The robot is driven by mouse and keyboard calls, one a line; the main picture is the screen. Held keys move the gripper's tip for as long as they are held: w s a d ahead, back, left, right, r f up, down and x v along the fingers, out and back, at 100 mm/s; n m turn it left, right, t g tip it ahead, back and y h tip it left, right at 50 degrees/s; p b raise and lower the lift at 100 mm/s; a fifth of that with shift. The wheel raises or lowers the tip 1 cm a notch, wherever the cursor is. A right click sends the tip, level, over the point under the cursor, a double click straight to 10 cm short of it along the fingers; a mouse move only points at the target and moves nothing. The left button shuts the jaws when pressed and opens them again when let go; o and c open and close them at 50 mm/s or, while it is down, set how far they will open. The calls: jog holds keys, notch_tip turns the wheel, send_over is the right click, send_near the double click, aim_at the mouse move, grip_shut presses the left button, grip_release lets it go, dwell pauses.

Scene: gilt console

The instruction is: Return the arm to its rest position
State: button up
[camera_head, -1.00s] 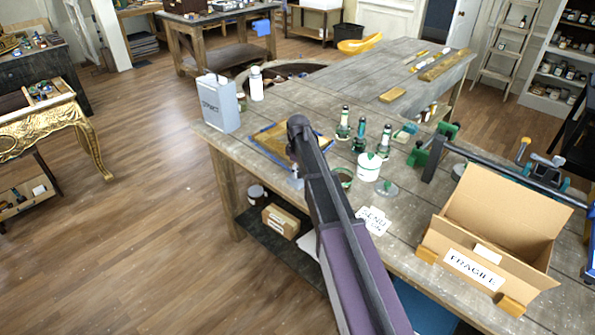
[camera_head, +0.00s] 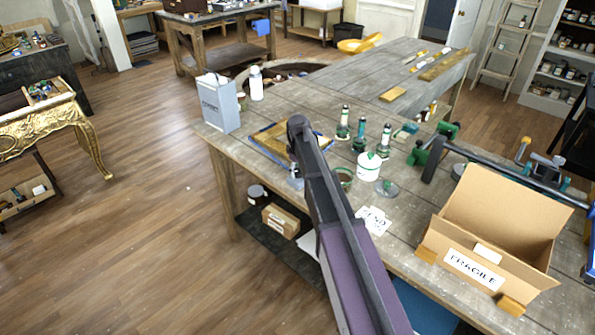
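My arm reaches up from the bottom of the view, with a purple lower link and a dark upper link (camera_head: 325,190). Its bent joint (camera_head: 298,124) stands in front of the workbench (camera_head: 320,95). Beyond that joint the arm folds down behind its own link. A small grey piece shows beside the link, but I cannot tell what it is. My gripper cannot be made out, so its fingers and anything in them are hidden.
Near the arm are a blue-edged tray (camera_head: 270,143), a grey can (camera_head: 219,103), several green-topped bottles (camera_head: 359,136) and a white lidded pot (camera_head: 368,167). An open cardboard box (camera_head: 475,265) marked FRAGILE is at right. Open wooden floor (camera_head: 130,230) lies left.

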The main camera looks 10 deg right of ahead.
jog(key=shift+o, duration=0.4)
jog(key=shift+w+r, duration=0.15)
